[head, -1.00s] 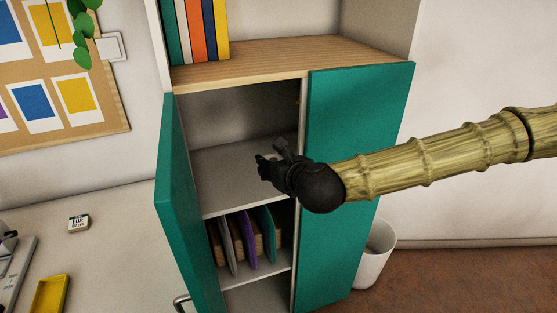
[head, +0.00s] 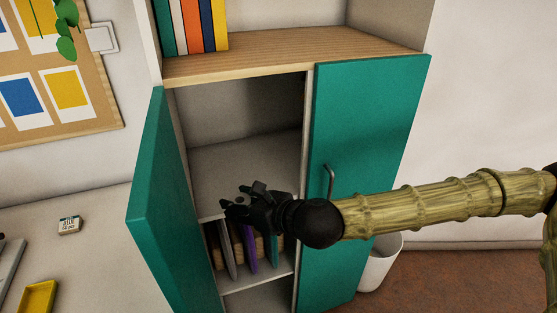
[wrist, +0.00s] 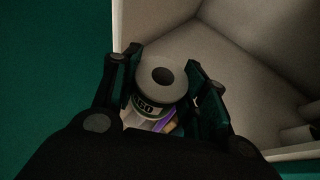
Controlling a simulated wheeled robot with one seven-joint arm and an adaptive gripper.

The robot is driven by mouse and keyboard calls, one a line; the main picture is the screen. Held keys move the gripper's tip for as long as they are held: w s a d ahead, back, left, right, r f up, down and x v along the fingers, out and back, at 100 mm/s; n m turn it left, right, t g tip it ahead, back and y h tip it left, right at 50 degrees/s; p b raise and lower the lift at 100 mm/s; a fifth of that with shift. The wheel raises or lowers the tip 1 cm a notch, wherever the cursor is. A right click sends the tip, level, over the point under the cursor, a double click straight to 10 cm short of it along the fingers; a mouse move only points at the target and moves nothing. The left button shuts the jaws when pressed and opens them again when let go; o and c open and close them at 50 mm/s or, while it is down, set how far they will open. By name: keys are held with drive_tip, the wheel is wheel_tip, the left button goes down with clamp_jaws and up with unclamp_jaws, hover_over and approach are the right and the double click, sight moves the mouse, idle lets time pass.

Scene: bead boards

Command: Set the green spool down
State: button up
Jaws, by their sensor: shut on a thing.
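The green spool (wrist: 162,90) shows in the wrist view as a pale grey round end with a dark centre hole and a dark green label band below it. My gripper (wrist: 165,72) is shut on it, with one black finger on each side. In the head view my gripper (head: 236,205) is at the front of the open cabinet, by the front edge of the grey shelf (head: 235,172). The spool cannot be made out there against the dark fingers.
The left green door (head: 160,190) stands open; the right green door (head: 365,130) is shut, with my arm across it. Upright folders (head: 250,250) fill the compartment below. The visible part of the grey shelf looks clear. A white bin (head: 380,265) stands right.

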drive_tip(key=w+a+p, duration=0.1)
drive_tip(key=w, duration=0.4)
drive_tip(key=w+a+f+p, duration=0.1)
drive_tip(key=w, duration=0.4)
drive_tip(key=w+a+p, duration=0.1)
drive_tip(key=w, duration=0.4)
drive_tip(key=shift+w+f+p, duration=0.2)
drive_tip(key=shift+w+p, duration=0.05)
drive_tip(key=shift+p, duration=0.1)
drive_tip(key=shift+f+p, duration=0.55)
drive_tip(key=shift+f, duration=1.2)
drive_tip(key=shift+f, duration=0.1)
drive_tip(key=shift+f, duration=0.1)
drive_tip(key=o, duration=1)
drive_tip(key=shift+o, duration=0.2)
